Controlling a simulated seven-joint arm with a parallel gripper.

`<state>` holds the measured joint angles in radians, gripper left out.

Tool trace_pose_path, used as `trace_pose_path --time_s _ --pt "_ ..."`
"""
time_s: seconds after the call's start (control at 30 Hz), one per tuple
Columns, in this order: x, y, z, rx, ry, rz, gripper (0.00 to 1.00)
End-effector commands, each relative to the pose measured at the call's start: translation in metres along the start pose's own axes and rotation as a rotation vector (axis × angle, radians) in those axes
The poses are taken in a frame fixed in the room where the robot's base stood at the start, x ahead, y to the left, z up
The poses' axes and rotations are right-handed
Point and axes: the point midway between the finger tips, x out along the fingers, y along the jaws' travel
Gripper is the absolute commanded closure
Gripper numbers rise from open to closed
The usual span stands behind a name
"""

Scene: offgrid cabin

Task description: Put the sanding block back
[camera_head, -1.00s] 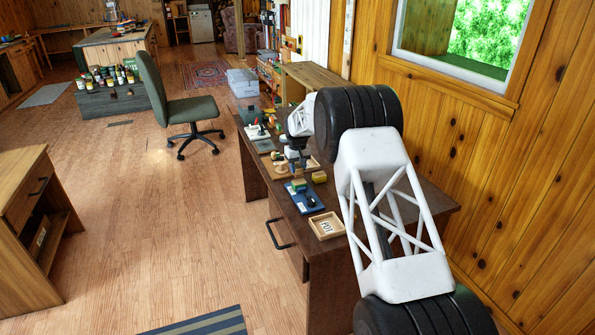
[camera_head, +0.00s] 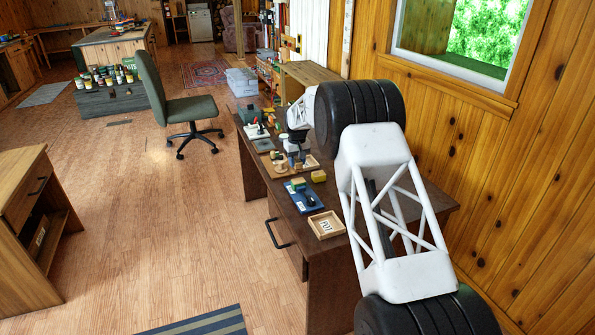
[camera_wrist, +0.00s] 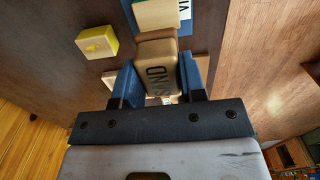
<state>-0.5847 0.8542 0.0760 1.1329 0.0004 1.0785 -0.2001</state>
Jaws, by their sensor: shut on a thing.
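The sanding block is a tan block marked "SAND" (camera_wrist: 158,66). In the wrist view it sits between the two blue fingers of my gripper (camera_wrist: 158,82), which is shut on it. In the head view my gripper (camera_head: 293,158) is over the desk, beside a tan wooden board (camera_head: 271,172). The block is small and hard to make out there. I cannot tell whether its underside touches anything.
A blue mat (camera_head: 311,207) holds a green-and-yellow sponge (camera_head: 298,184) and a dark item. A yellow block (camera_head: 318,176) stands close by; it also shows in the wrist view (camera_wrist: 97,42). A wooden tray marked "POT" (camera_head: 340,226) lies at the desk's near end.

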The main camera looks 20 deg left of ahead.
Motion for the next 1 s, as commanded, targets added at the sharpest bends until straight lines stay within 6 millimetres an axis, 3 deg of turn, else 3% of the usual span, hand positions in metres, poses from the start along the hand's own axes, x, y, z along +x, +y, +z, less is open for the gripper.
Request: trace_pose_path --time_s 0.67,1.0 --pt "-0.001 0.001 0.003 0.000 0.000 0.000 0.96" --pt "-0.012 0.006 0.036 0.000 0.000 0.000 0.96"
